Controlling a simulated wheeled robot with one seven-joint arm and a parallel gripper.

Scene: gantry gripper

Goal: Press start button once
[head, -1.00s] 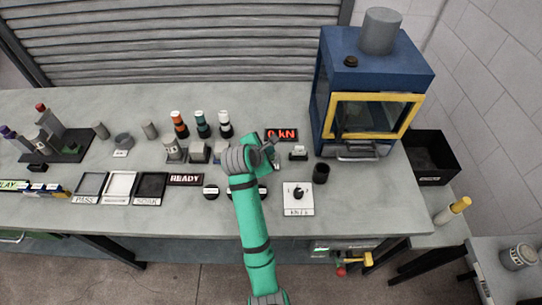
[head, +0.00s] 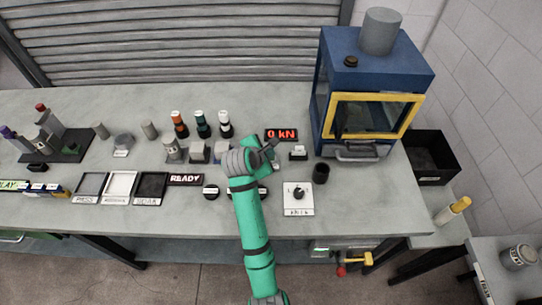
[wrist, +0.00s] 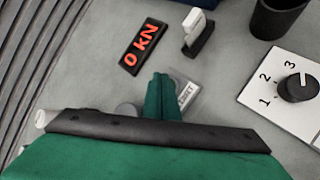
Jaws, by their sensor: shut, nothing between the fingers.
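My gripper (wrist: 160,80) is shut and empty. Its green fingers point at a small pale plate (wrist: 187,102) in the wrist view. The plate's lettering is partly covered and may read START. The fingers hide part of this plate, and no button cap can be made out clearly. I cannot tell whether the fingertips touch anything there. A round grey piece (wrist: 126,110) shows just left of the fingers. In the head view my arm hides the fingertips and most of this spot.
A red "0 kN" display (head: 281,134) lies just beyond the gripper. A small white-topped switch (head: 298,153), a dark cup (head: 321,173) and a dial plate (head: 299,208) stand to the right. A READY sign (head: 186,180) lies left. A blue yellow-framed cabinet (head: 372,75) stands at back right.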

